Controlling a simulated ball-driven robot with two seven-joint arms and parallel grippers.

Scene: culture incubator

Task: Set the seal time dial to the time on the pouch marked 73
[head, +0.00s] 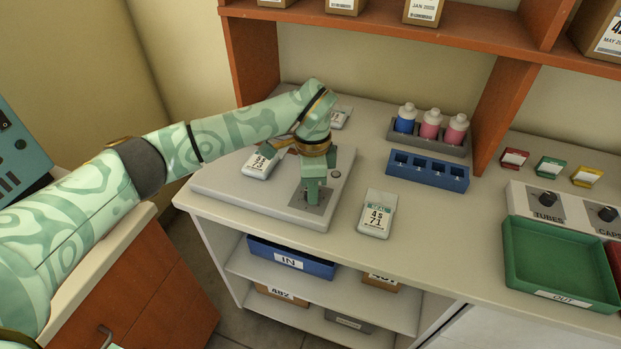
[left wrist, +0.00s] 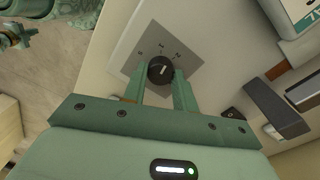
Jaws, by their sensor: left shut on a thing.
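My left gripper (head: 313,190) points down at the front right corner of the pale sealer (head: 230,190). In the left wrist view its fingers are closed on both sides of a black dial (left wrist: 160,70). The dial has a white pointer line and sits on a grey plate (left wrist: 188,57) with small numbers, hard to read. A white pouch (head: 377,222) right of the sealer reads 4S and 71. Another pouch (head: 258,164) lies on the sealer and a third (head: 339,118) is partly behind my arm; I cannot read their numbers. My right gripper is not in view.
A blue rack (head: 428,171) and a rack of capped bottles (head: 429,132) stand at the back. A green OUT tray (head: 560,263) is at the right, near the TUBES knob (head: 548,199). A blue IN bin (head: 290,258) is on the shelf below.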

